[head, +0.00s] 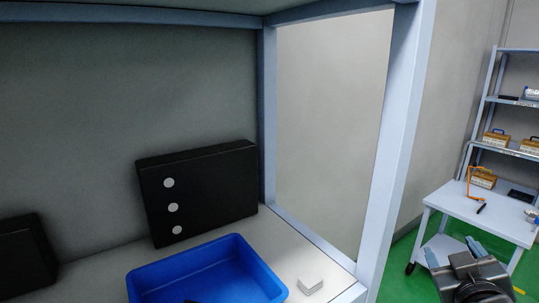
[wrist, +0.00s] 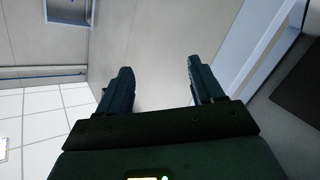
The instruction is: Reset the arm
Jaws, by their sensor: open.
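My gripper (wrist: 157,72) is open in the wrist view, its two dark fingers apart with nothing between them. A plain wall shows beyond the fingertips. In the head view my gripper (head: 452,252) is at the lower right, off the right side of the shelf frame, with the green floor behind it. It touches nothing that I can see.
A blue bin (head: 205,272) stands on the shelf, with a black box (head: 200,190) behind it and a small white block (head: 310,285) to its right. A shelf post (head: 397,150) stands between them and my gripper. A white cart (head: 485,212) is at the right.

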